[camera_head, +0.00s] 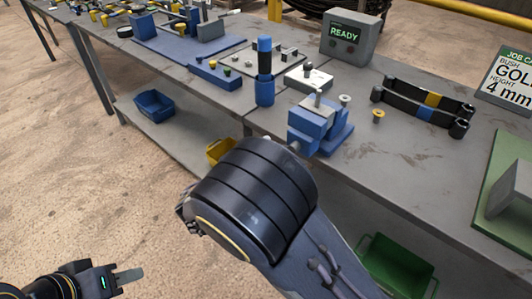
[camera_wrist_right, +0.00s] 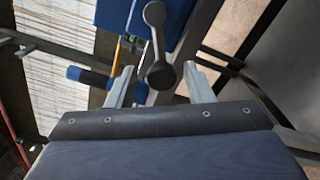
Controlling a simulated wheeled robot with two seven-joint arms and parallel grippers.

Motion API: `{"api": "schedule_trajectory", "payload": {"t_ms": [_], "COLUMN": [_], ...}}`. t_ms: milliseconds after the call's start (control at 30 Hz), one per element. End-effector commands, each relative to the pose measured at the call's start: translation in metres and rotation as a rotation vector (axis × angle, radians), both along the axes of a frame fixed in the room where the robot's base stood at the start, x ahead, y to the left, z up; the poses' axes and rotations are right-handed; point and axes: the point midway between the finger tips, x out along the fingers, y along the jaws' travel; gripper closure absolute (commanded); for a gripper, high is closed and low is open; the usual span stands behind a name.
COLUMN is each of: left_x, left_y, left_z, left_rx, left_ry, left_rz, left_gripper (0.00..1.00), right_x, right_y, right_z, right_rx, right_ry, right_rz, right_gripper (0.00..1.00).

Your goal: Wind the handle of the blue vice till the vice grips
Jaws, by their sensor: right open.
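The blue vice (camera_head: 320,132) stands at the bench's near edge in the head view, with a small grey upright pin at its top. I cannot tell how closely its jaws meet. My right forearm hides most of its handle there. In the right wrist view the dark handle (camera_wrist_right: 158,45), with a rounded knob at each end, lies ahead of and between the fingers of my right gripper (camera_wrist_right: 160,86). That gripper is open, with its fingers apart on either side of the lower knob. My left gripper (camera_head: 128,275) is at the lower left, away from the bench; its finger gap is unclear.
A blue-and-black cylinder (camera_head: 265,75) stands left of the vice. A grey READY box (camera_head: 349,38) is behind. Dark bars with yellow and blue bands (camera_head: 425,100) lie to the right. A green bin (camera_head: 392,268) and a blue bin (camera_head: 155,105) sit below the bench top.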

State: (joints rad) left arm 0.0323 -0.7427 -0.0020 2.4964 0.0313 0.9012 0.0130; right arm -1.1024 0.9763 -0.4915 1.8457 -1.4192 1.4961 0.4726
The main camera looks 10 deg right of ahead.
Motion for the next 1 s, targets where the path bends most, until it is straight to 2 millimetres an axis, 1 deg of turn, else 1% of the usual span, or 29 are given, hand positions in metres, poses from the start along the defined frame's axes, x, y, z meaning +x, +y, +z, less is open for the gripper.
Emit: {"api": "schedule_trajectory", "payload": {"t_ms": [233, 433, 567, 1000], "left_x": [0.000, 0.000, 0.000, 0.000], "left_y": [0.000, 0.000, 0.000, 0.000], "left_z": [0.000, -0.001, -0.001, -0.001], "left_rx": [0.000, 0.000, 0.000, 0.000], "left_ry": [0.000, 0.000, 0.000, 0.000], "left_rz": [0.000, 0.000, 0.000, 0.000], "left_gripper": [0.64, 0.64, 0.64, 0.64], "right_x": [-0.025, -0.041, -0.044, -0.045], "right_y": [0.035, 0.054, 0.058, 0.058], "right_z": [0.000, 0.000, 0.000, 0.000], "right_rx": [0.001, 0.002, 0.001, 0.001], "right_ry": [-0.001, -0.001, -0.001, 0.001], "right_rz": [0.007, 0.005, 0.003, 0.002], "right_gripper": [0.53, 0.53, 0.53, 0.53]}}
